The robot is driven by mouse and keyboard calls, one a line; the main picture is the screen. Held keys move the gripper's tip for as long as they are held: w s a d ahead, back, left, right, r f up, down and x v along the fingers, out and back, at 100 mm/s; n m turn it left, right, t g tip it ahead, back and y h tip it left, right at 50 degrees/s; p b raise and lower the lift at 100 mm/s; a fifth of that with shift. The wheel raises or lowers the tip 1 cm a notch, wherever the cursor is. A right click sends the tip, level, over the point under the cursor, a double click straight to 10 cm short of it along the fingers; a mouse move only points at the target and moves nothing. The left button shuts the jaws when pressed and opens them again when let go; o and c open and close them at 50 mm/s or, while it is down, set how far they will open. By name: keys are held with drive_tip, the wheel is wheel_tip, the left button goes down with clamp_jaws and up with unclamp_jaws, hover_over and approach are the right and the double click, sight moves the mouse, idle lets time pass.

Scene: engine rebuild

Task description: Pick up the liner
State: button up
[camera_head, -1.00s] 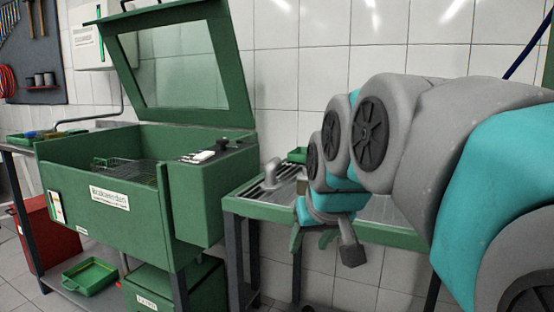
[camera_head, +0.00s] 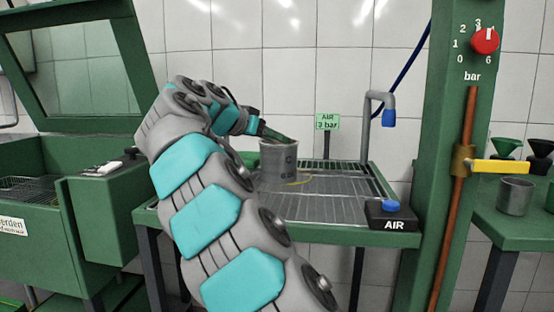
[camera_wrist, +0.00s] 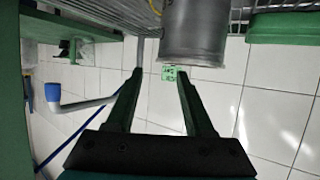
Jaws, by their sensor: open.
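A grey metal cylinder, the liner (camera_head: 279,162), stands upright on the wire rack of the green bench. My gripper (camera_head: 272,133) is at its upper left in the head view, close to its rim. In the wrist view the two green fingers of my gripper (camera_wrist: 160,78) are spread with nothing between them. The liner (camera_wrist: 195,32) shows beyond the fingertips, a little to the right. I cannot tell whether a finger touches it. My arm hides part of the bench.
The rack (camera_head: 330,205) has free room right of the liner. An AIR button box (camera_head: 391,215) and a pipe with blue nozzle (camera_head: 388,117) are at its right. A green post (camera_head: 455,150) separates it from a table with another grey cylinder (camera_head: 514,196). A green washer (camera_head: 110,205) stands left.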

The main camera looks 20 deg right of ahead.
sight(292, 145)
drive_tip(key=shift+p+x, duration=0.35)
drive_tip(key=shift+x, duration=3.7)
clamp_jaws()
